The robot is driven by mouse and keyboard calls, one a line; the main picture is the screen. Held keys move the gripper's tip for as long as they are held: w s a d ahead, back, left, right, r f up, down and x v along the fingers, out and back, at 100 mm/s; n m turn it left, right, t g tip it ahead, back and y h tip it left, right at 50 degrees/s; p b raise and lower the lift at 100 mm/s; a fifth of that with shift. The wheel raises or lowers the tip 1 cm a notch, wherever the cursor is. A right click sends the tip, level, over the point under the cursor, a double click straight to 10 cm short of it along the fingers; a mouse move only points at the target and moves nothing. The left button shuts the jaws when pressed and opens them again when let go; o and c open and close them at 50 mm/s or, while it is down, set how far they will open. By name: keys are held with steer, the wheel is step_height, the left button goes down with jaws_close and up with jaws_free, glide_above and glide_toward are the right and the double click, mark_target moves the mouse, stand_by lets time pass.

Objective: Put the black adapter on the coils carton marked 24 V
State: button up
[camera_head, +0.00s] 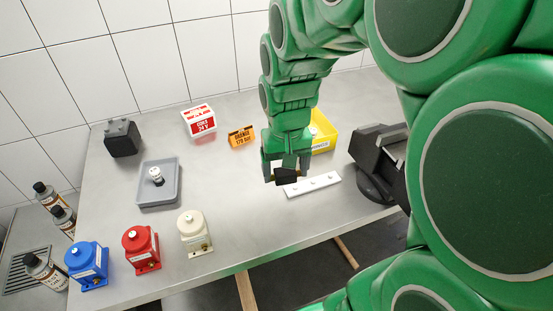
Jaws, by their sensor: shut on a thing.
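My green gripper (287,177) is shut on a small black block, the black adapter (286,176). It holds the adapter by a white strip with small studs, at the right of the table's middle. I cannot tell whether the adapter touches the strip. The coils carton marked 24 V (199,122) is a red and white box at the back of the table, to the left of my gripper. Its top looks clear.
An orange box (242,137) stands between the carton and my gripper. A yellow bin (322,133) is partly hidden behind my arm. A grey tray (160,183) holds a small white part. Blue (88,265), red (142,249) and cream (194,232) pumps line the front edge. The white strip (312,184) lies below.

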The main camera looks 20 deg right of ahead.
steer(key=w+a+r, duration=0.2)
steer(key=w, duration=0.6)
steer(key=w+a+r, duration=0.2)
steer(key=w+r, duration=0.1)
steer(key=w, duration=0.5)
steer(key=n, duration=0.2)
glide_above(197, 112)
steer(key=s, duration=0.1)
step_height(197, 112, down, 7)
steer(key=shift+s+r, duration=0.1)
steer(key=shift+w+f, duration=0.35)
steer(key=shift+f, duration=0.1)
steer(key=shift+f, duration=0.1)
steer(key=shift+w+f, duration=0.1)
steer(key=shift+w, duration=0.05)
steer(key=shift+f, duration=1.55)
